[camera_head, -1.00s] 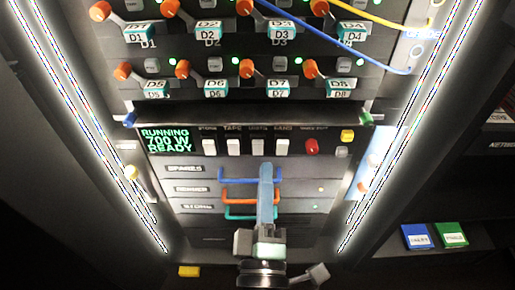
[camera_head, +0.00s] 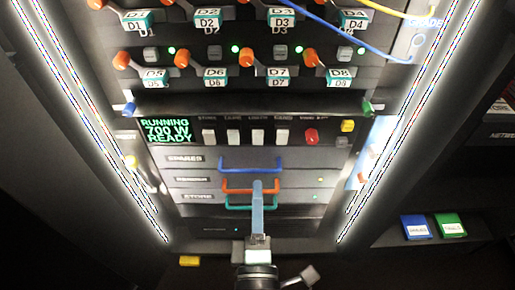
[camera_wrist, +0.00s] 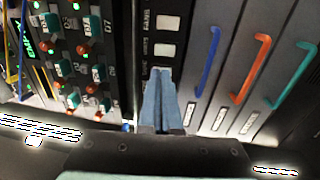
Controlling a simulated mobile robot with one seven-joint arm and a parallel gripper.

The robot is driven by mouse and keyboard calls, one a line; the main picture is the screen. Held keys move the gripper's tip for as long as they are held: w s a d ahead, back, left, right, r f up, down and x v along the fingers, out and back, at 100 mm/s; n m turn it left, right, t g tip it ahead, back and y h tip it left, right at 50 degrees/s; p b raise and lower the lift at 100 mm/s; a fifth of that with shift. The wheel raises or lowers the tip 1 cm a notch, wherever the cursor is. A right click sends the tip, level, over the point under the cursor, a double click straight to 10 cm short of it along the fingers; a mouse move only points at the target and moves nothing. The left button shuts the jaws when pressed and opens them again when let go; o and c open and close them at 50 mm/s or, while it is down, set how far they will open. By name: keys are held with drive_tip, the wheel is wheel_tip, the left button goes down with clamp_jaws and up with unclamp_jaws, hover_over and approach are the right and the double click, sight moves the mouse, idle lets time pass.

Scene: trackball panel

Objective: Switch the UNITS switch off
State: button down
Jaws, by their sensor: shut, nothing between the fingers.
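The UNITS switch (camera_head: 258,136) is a white rocker, third from the left in a row of similar switches in the head view. Its up or down setting cannot be told. It also shows in the wrist view (camera_wrist: 165,50), second from the top, beside the FANS switch (camera_wrist: 165,22). My gripper (camera_head: 257,183) has blue fingers and is shut and empty. In the head view its tip lies straight below the UNITS switch, over the drawer handles. In the wrist view my gripper's tips (camera_wrist: 160,75) point toward the switch row and partly cover it just below the UNITS switch. Contact cannot be told.
Blue (camera_head: 250,164), orange (camera_head: 235,189) and green (camera_head: 236,206) drawer handles stick out below the switches. A ledge (camera_head: 250,109) runs above them. A red knob (camera_head: 312,136) and yellow button (camera_head: 348,126) sit to the right. A green display (camera_head: 168,131) is at left.

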sight(257, 136)
drive_tip(key=w, duration=0.3)
drive_tip(key=w+r, duration=0.1)
drive_tip(key=w, duration=0.6)
drive_tip(key=shift+w+r, duration=0.15)
drive_tip(key=shift+r, duration=0.1)
